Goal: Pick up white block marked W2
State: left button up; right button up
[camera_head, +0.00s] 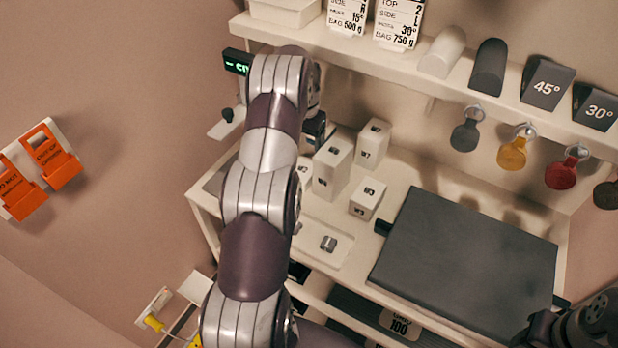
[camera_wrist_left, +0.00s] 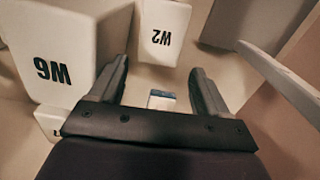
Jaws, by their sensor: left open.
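The white block marked W2 (camera_wrist_left: 165,30) is at the top middle of the left wrist view, its label upside down. My left gripper (camera_wrist_left: 160,85) is open, and W2 shows beyond its fingertips, apart from them. A small white and blue thing (camera_wrist_left: 162,100) shows between the fingers. The larger white block marked W6 (camera_wrist_left: 55,45) is close on the left of that view. In the head view my left arm reaches over the shelf unit and hides part of the block group; I cannot pick out W2 there.
White blocks, including W7 (camera_head: 373,143) and W3 (camera_head: 367,198), stand on the worktop near a dark grey pad (camera_head: 465,265). A shelf (camera_head: 440,90) with hanging coloured tags overhangs the back. A dark part of my right arm shows at the lower right.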

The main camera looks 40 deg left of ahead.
aim_at(306, 164)
pick_arm(q)
jog(key=f+p, duration=0.1)
jog(key=f, duration=0.6)
jog(key=shift+w+f+p, duration=0.2)
jog(key=shift+f+p, duration=0.15)
jog(key=shift+p, duration=0.05)
jog(key=shift+f, duration=0.25)
jog(key=shift+r, duration=0.1)
jog(key=c, duration=0.6)
jog(key=shift+c, duration=1.3)
